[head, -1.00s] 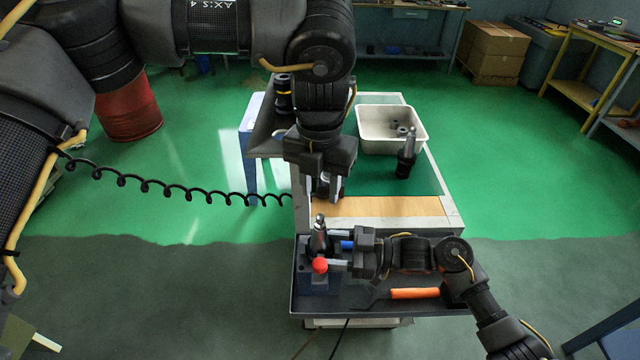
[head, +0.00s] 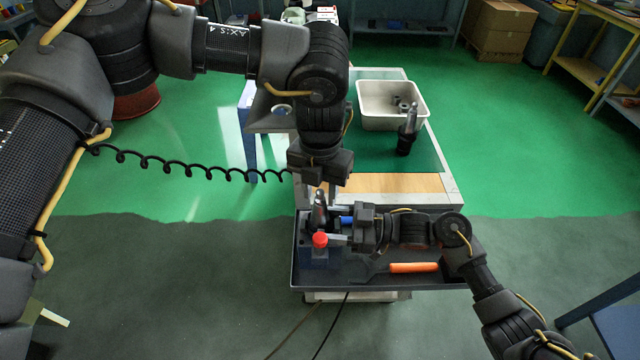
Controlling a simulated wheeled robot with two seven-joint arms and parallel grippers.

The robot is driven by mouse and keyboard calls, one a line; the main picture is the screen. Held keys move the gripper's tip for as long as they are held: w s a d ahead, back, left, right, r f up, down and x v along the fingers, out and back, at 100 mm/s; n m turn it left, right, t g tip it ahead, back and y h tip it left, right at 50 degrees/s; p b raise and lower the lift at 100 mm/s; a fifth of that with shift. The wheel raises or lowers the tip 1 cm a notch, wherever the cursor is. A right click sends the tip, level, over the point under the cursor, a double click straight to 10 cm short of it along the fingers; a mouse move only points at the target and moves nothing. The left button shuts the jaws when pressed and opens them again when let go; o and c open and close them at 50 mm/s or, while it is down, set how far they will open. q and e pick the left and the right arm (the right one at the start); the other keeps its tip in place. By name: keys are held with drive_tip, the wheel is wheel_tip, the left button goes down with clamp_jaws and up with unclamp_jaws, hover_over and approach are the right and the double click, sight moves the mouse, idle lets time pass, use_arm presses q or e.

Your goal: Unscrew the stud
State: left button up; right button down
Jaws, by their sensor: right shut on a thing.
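My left gripper (head: 322,190) points down directly above the holder, close to the stud. Its fingers are mostly hidden by its own wrist, so contact and opening cannot be made out. My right gripper (head: 334,228) comes in level from the right and is shut at the holder's side. Its fingertips are partly hidden. A red knob (head: 320,240) sits in front of its nearer fingertip.
An orange-handled tool (head: 414,267) lies on the dark front tray (head: 350,280). Another holder (head: 406,142) stands on the green mat (head: 375,157), beside a white bin (head: 364,108) with several small dark parts. The wooden strip (head: 400,184) is clear at right.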

sight(320, 190)
use_arm(q)
clamp_jaws()
drive_tip(key=n, duration=0.6)
drive_tip(key=shift+r, duration=0.3)
idle(0.4)
drive_tip(key=shift+r, duration=0.85)
drive_tip(key=shift+r, duration=0.1)
drive_tip(key=shift+r, duration=1.95)
use_arm(e)
drive_tip(key=shift+c, duration=2)
unclamp_jaws()
